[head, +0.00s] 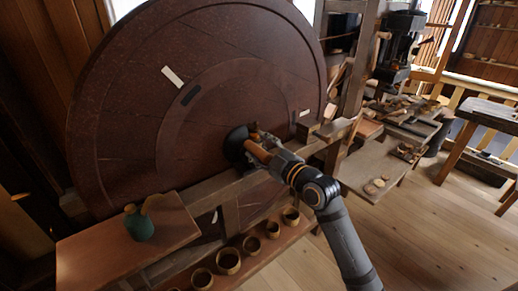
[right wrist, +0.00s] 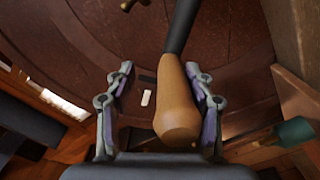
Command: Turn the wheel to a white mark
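The large dark red-brown wheel (head: 130,125) stands upright at the left and centre of the head view. One white mark (head: 173,77) lies on its upper left face and another white mark (head: 303,113) is near its right edge. A short black mark (head: 191,95) sits just inside the upper white one. My right gripper (head: 262,146) is at the wheel's wooden handle (head: 257,153). In the right wrist view, the gripper (right wrist: 160,100) is open, with the handle (right wrist: 178,108) between its fingers, closer to the right finger. My left gripper is out of view.
A wooden shelf (head: 85,245) with a green pot (head: 138,226) stands at the lower left. Several small wooden cups (head: 228,261) line a low board below the wheel. A wooden beam (head: 205,190) crosses in front of the wheel. Workbenches (head: 372,170) stand at the right, with open floor before them.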

